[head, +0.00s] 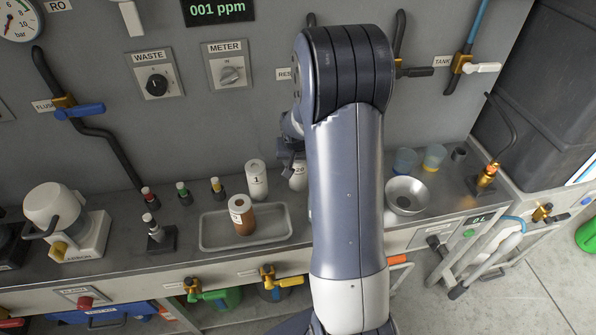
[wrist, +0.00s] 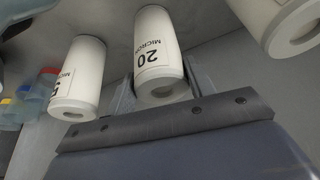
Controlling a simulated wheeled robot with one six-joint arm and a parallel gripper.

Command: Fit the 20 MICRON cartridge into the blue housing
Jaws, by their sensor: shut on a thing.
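The 20 MICRON cartridge (wrist: 155,40) is white with a recess in its near end. It sits between the two fingers of my gripper (wrist: 160,88), which is shut on it. In the head view the same cartridge (head: 298,180) shows only partly beside my arm, at the back of the grey tray. My gripper (head: 290,152) is mostly hidden there behind the arm.
The cartridge marked 1 (head: 257,180) stands just left, and a brown-bodied cartridge (head: 241,216) stands in the tray (head: 270,240). Another white cartridge (wrist: 78,82) is close by in the wrist view. A metal bowl (head: 405,196) and yellow cup (head: 433,157) are at the right.

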